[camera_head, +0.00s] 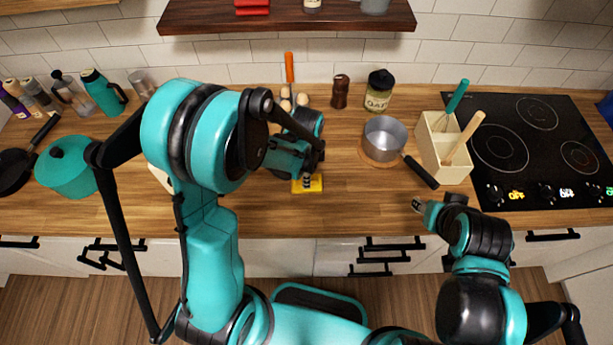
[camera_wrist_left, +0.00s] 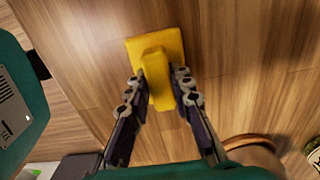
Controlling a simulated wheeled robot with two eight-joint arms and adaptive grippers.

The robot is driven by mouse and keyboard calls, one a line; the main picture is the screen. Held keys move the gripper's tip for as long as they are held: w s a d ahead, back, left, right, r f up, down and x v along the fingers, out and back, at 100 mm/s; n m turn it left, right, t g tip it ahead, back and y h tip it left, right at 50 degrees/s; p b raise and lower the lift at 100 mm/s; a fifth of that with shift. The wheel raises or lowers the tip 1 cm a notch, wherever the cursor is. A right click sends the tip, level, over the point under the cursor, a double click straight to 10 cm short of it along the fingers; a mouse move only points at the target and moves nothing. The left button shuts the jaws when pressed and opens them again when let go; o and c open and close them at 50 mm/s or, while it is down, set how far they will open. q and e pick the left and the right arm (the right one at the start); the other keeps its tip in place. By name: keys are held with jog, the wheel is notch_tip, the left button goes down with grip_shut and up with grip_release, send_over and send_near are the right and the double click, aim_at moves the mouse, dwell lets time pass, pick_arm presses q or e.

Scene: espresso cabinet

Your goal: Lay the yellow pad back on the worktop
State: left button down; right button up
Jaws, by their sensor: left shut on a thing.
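The yellow pad (camera_head: 307,184) is at the wooden worktop (camera_head: 350,208), near its front edge in the middle. In the left wrist view the pad (camera_wrist_left: 156,60) has a raised yellow grip, and the fingers of my left gripper (camera_wrist_left: 160,90) are shut on it from both sides. I cannot tell whether the pad touches the worktop or hangs just above it. In the head view my left wrist and hand hide part of the pad. My right gripper (camera_head: 417,205) is over the front edge of the worktop, to the right of the pad; its jaws are too small to judge.
A saucepan (camera_head: 384,138) with a black handle and a cream utensil box (camera_head: 442,150) stand right of the pad. The black hob (camera_head: 535,150) is further right. A teal pot (camera_head: 68,170) is at left. The worktop between pad and saucepan is clear.

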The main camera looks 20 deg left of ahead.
pick_arm(q)
jog(key=c, duration=1.3)
grip_release()
jog(key=shift+c, duration=0.2)
jog(key=shift+r+p, duration=0.4)
notch_tip(320, 180, up, 11)
jog(key=p, duration=0.3)
jog(key=s+a+r+n+t, duration=0.4)
jog(key=s+r+n+t, duration=0.3)
jog(key=n, duration=0.7)
jog(key=s+r, duration=0.2)
jog(key=s, duration=0.1)
jog(key=shift+a+r+n, duration=0.2)
jog(key=shift+a+n, duration=0.15)
jog(key=shift+n, duration=0.05)
jog(key=shift+f+b, duration=0.1)
jog(key=shift+b, duration=0.25)
notch_tip(320, 180, down, 13)
jog(key=b, duration=1.2)
jog(key=shift+b, duration=0.3)
